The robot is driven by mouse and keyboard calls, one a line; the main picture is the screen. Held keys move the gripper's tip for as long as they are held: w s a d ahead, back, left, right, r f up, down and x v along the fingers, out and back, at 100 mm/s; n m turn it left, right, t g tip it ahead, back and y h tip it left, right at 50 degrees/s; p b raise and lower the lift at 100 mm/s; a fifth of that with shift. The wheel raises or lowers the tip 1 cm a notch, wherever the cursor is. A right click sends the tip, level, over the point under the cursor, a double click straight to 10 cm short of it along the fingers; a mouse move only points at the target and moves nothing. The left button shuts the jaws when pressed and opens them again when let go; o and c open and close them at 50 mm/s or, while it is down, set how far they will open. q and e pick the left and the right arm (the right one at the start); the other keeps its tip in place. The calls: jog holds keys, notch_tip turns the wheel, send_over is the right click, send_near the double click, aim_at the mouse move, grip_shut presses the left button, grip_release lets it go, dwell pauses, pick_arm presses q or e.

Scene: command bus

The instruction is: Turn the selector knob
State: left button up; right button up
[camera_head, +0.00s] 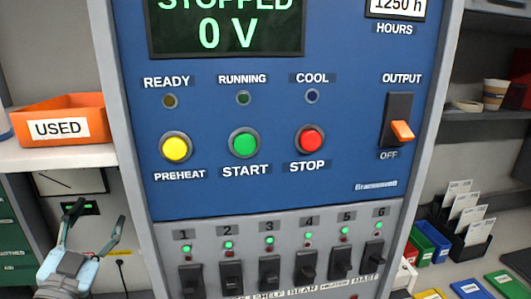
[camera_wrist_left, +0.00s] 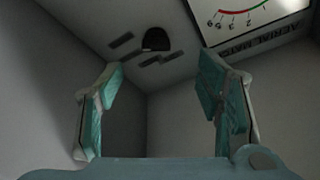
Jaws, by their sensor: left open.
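In the left wrist view a dark rounded knob (camera_wrist_left: 156,40) sits on a grey panel, with several small dark label plates beside it; I take it for the selector knob. It appears between and beyond the fingers of my left gripper (camera_wrist_left: 160,68), which is open and empty. The knob looks apart from both fingers. In the head view my left gripper (camera_head: 98,216) is at the lower left, beside the blue control cabinet, with its fingers spread upward. I cannot make out the knob in the head view. My right gripper is not in view.
A white meter (camera_wrist_left: 255,18) with a coloured scale is beside the knob. The control cabinet (camera_head: 330,180) has lit buttons and a row of switches. An orange bin (camera_head: 85,108) marked USED stands on a shelf above my left gripper. Small coloured bins (camera_head: 432,240) are at right.

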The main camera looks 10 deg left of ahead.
pick_arm(q)
jog(key=s+a+f+n+g+y, duration=0.1)
jog(key=s+f+n+g+y, duration=0.1)
jog(key=s+f+g, duration=0.45)
jog(key=s+a+f+n+g+y, duration=0.2)
jog(key=s+f, duration=0.1)
jog(key=f, duration=0.6)
jog(key=s+a+f+n+g+y, duration=0.1)
jog(key=s+f+n+g, duration=0.25)
jog(key=f, duration=0.45)
jog(key=s+d+f+m+g+h, duration=0.2)
jog(key=s+d+f+g+h, duration=0.25)
jog(key=d, duration=0.65)
jog(key=s+d+f+m+g+h, duration=0.15)
jog(key=s+d+f+h, duration=0.25)
jog(key=s+d+f, duration=0.5)
jog(key=s+f+b+x, duration=0.1)
jog(key=s+b+x, duration=0.15)
jog(key=x, duration=1.65)
jog(key=s+f+g+b, duration=0.1)
jog(key=s+f+g, duration=0.1)
jog(key=s+f, duration=1.3)
jog(key=shift+a+f, duration=0.3)
jog(key=shift+a, duration=0.1)
jog(key=shift+y, duration=0.25)
grip_shut()
